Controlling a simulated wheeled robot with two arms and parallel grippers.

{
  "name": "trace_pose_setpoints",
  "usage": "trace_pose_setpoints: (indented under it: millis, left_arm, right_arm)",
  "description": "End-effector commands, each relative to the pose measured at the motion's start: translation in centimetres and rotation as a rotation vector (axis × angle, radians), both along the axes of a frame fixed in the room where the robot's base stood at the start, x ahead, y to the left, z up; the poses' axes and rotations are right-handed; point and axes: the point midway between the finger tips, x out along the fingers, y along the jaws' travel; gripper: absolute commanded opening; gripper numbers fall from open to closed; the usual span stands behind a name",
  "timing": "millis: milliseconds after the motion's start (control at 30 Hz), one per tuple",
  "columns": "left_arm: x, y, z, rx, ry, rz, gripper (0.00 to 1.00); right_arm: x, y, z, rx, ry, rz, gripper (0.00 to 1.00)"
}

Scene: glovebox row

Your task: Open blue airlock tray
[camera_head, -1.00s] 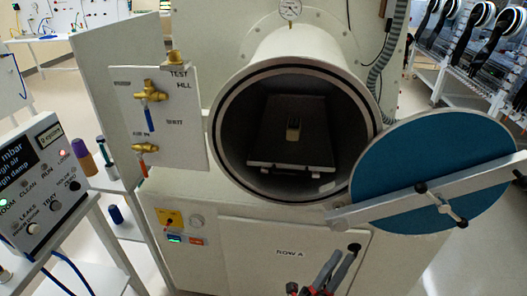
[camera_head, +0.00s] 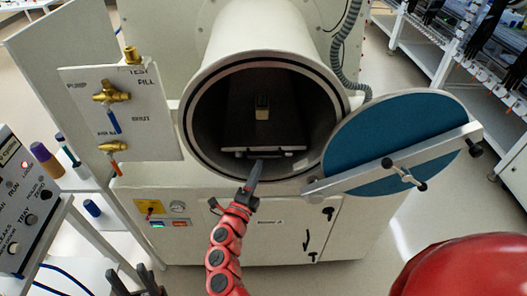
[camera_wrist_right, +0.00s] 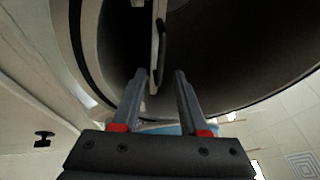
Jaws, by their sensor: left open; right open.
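The airlock tray (camera_head: 240,153) lies inside the round chamber (camera_head: 318,158), its front edge near the mouth with a dark handle along it. A small tan block (camera_head: 262,107) stands on the tray. The round door (camera_head: 375,140) with a blue inner face hangs open at the right. My right gripper (camera_head: 257,162) reaches up to the chamber mouth, just below the tray's handle. In the right wrist view, its fingers (camera_wrist_right: 161,75) are open and the black handle (camera_wrist_right: 163,40) lines up with the gap between them, ungripped. My left gripper (camera_head: 135,282) is open at the bottom left, away from the airlock.
A valve panel (camera_head: 145,142) with brass valves stands left of the chamber. A control box (camera_head: 25,225) and a small shelf with bottles (camera_head: 45,158) are at the far left. The door's crossbar (camera_head: 440,148) sticks out at the right. The floor in front is clear.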

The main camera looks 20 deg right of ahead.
Motion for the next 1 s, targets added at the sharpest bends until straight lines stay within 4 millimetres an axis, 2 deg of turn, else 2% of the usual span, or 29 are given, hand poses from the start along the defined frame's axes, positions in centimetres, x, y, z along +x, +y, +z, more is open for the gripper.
trace_pose_setpoints:
  millis: [33,100,300,667,700,767,933,1000]
  left_arm:
    - [0.0,0.0,0.8,0.0,0.0,0.0,0.5]
    - [0.0,0.0,1.3,0.0,0.0,0.0,0.5]
    - [0.0,0.0,2.0,0.0,0.0,0.0,0.5]
    - [0.0,0.0,2.1,0.0,0.0,0.0,0.5]
    - [0.0,0.0,2.1,0.0,0.0,0.0,0.5]
    - [0.0,0.0,2.1,0.0,0.0,0.0,0.5]
    - [0.0,0.0,2.1,0.0,0.0,0.0,0.5]
    - [0.0,0.0,2.1,0.0,0.0,0.0,0.5]
  right_arm:
    - [0.9,-0.7,0.6,-0.002,0.0,-0.001,0.43]
    - [2.0,-1.6,0.9,-0.002,-0.002,-0.001,0.43]
    - [3.9,-3.1,1.0,-0.002,0.002,0.0,0.43]
    - [4.5,-3.6,0.9,0.0,0.0,0.0,0.43]
    - [4.5,-3.6,0.9,0.0,0.0,0.0,0.41]
    - [4.5,-3.6,0.9,0.0,0.0,0.0,0.31]
    - [4.5,-3.6,0.9,-0.001,0.001,0.001,0.0]
    - [4.5,-3.6,0.9,-0.001,0.001,0.001,0.0]
